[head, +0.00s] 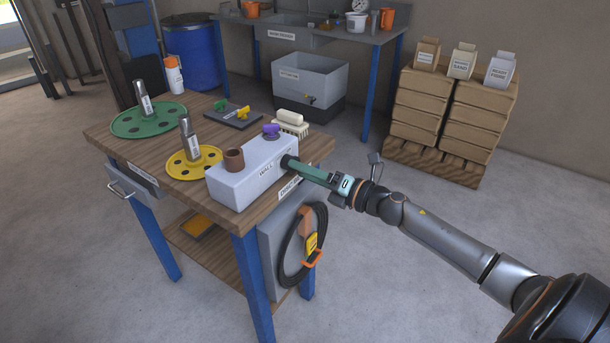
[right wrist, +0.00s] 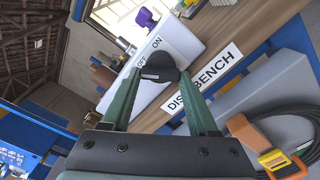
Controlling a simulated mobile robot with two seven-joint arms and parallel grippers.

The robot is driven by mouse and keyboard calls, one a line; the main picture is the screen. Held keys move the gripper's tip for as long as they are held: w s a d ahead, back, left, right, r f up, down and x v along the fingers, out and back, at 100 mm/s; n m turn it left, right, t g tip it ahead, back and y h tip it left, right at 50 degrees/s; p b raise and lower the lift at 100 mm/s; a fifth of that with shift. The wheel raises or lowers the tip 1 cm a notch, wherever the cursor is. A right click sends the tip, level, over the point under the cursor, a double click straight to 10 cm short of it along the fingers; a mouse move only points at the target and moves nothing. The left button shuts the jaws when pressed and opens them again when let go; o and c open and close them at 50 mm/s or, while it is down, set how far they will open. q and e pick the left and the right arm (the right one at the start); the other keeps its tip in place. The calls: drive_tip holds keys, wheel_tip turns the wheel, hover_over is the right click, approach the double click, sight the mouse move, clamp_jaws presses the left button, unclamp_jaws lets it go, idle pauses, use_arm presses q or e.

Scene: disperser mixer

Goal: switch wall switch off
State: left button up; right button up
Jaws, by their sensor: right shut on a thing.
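In the right wrist view the box (right wrist: 182,45) carries the words OFF and ON beside a black knob (right wrist: 160,64). The knob has a small pale mark on it. My right gripper (head: 291,163) reaches in from the right, its green fingers shut on the black knob at the box's right end. In the right wrist view the fingertips (right wrist: 165,82) lie on either side of the knob. My left gripper is not in view.
A brown cup-like piece (head: 234,159) and a purple knob (head: 271,131) sit on the box. A yellow disc (head: 180,166) and a green disc (head: 137,124) lie to its left. A coiled black cable (head: 291,250) hangs on the bench side below my arm. Open floor lies right.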

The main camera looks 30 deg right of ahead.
drive_tip(key=shift+n+b, duration=0.4)
drive_tip(key=shift+n, duration=0.8)
drive_tip(key=o, duration=1.4)
drive_tip(key=shift+d, duration=0.1)
drive_tip(key=v, duration=1.2)
drive_tip(key=shift+s+d+f, duration=0.1)
drive_tip(key=shift+s, duration=0.1)
